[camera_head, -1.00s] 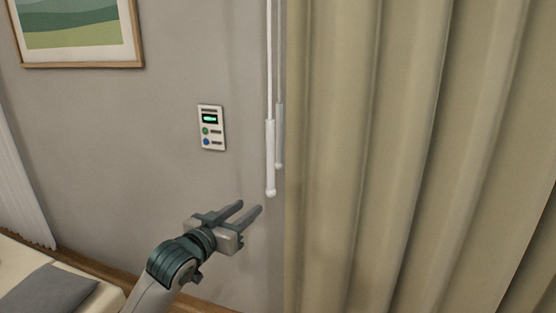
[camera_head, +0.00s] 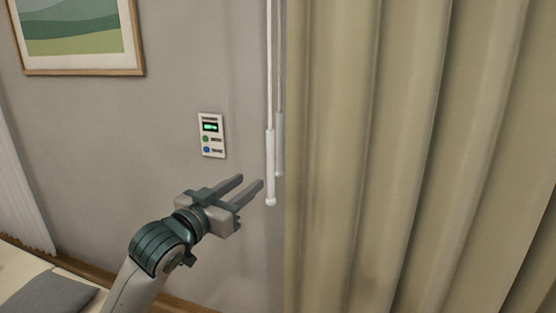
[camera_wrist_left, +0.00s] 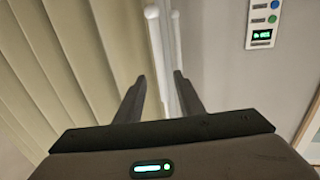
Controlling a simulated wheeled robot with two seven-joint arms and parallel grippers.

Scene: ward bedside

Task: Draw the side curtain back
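The side curtain (camera_head: 400,150) is beige, hangs in deep vertical folds and fills the right of the head view. It also shows at the left of the left wrist view (camera_wrist_left: 60,60). A white wand (camera_head: 270,165) with a small knob at its lower end hangs at the curtain's left edge. It also shows in the left wrist view (camera_wrist_left: 157,40), lined up between the fingers. A second, greyer rod (camera_head: 280,145) shows just right of it. My left gripper (camera_head: 251,181) is open and empty, its fingertips just left of the wand's lower end. My right gripper is out of view.
A control panel (camera_head: 211,135) with a lit green display is on the wall left of the wand. A framed picture (camera_head: 80,72) hangs at the upper left. A bed (camera_head: 20,270) shows at the lower left, with a white curtain (camera_head: 22,190) above it.

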